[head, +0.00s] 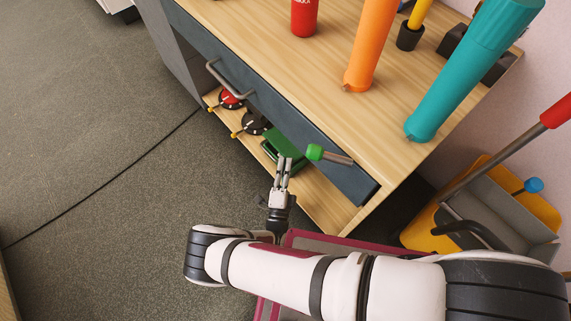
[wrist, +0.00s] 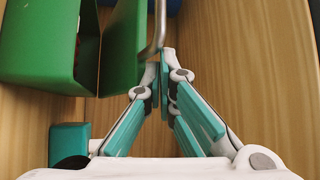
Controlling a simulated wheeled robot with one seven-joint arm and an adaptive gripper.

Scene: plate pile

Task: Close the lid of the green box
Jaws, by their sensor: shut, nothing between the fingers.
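The green box (head: 285,146) sits on the open shelf below the drawer, partly hidden by my gripper in the head view. In the wrist view the box (wrist: 38,45) is at the upper left, and its green lid panel (wrist: 122,50) stands at its right side with a gap between them. Something reddish shows dimly in the gap. My gripper (head: 285,158) is shut and empty, in front of the box. In the wrist view its fingertips (wrist: 165,62) are together, close to the right of the lid and below a bent grey metal bar (wrist: 157,30). Contact cannot be told.
A blue-grey drawer front (head: 270,95) with a metal handle (head: 228,78) overhangs the shelf. A green-tipped rod (head: 335,158) is beside the gripper. A yellow bin (head: 425,225) stands right; open floor lies left.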

